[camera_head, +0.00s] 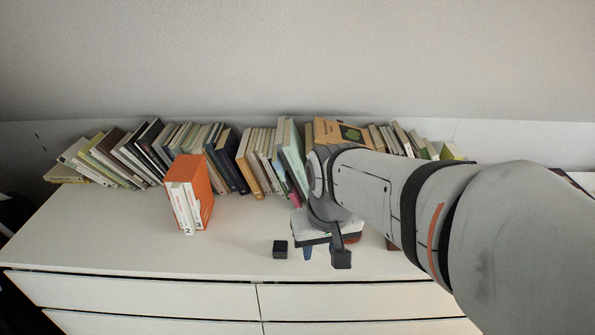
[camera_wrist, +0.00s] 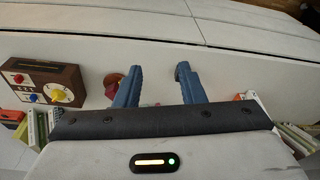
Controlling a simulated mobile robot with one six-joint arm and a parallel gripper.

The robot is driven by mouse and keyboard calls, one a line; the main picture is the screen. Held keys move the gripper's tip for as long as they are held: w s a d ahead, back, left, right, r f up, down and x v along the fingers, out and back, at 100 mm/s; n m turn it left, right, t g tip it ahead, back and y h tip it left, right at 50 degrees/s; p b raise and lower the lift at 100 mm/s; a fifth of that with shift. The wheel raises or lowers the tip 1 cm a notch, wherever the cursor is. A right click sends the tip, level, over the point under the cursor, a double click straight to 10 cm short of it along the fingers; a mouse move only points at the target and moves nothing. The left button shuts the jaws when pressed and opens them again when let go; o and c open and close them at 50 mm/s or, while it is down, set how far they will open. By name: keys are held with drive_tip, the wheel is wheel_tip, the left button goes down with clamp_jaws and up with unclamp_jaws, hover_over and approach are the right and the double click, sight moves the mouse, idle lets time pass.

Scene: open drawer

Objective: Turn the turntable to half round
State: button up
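A brown box (camera_wrist: 42,82) stands at the left in the wrist view, with a red knob (camera_wrist: 17,78), a blue button (camera_wrist: 33,98) and a yellow dial (camera_wrist: 61,95) on a pale round plate. I cannot tell for certain which part is the turntable. My gripper (camera_wrist: 158,70) is open and empty, its two blue fingers apart over the white top, to the right of the box. In the head view my arm hides most of the box; only a brown sliver (camera_head: 391,244) shows. A blue finger of my gripper (camera_head: 308,252) shows there below the wrist.
A red round thing (camera_wrist: 111,82) lies partly behind the left finger. Orange and white books (camera_head: 190,195) stand in front of a long book row. The front left top is clear.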

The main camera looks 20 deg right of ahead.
drive_tip(key=w+d+f+m, duration=0.2)
drive_tip(key=w+d+f, duration=0.1)
drive_tip(key=w+d, duration=0.1)
drive_tip(key=w+d+f+m+g+b, duration=0.1)
drive_tip(key=w+d+f+m, duration=0.1)
drive_tip(key=w+d, duration=0.3)
drive_tip(key=w+d+f+m+g, duration=0.1)
drive_tip(key=w+d+f, duration=0.3)
drive_tip(key=w, duration=0.4)
drive_tip(key=shift+w+d+f+m, duration=0.1)
drive_tip(key=shift+d+f+m, duration=0.15)
drive_tip(key=shift+d+m, duration=0.2)
drive_tip(key=shift+f, duration=0.4)
wheel_tip(320, 180, down, 7)
drive_tip(key=shift+r+b, duration=0.15)
drive_tip(key=shift+b, duration=0.15)
drive_tip(key=shift+c, duration=0.4)
clamp_jaws()
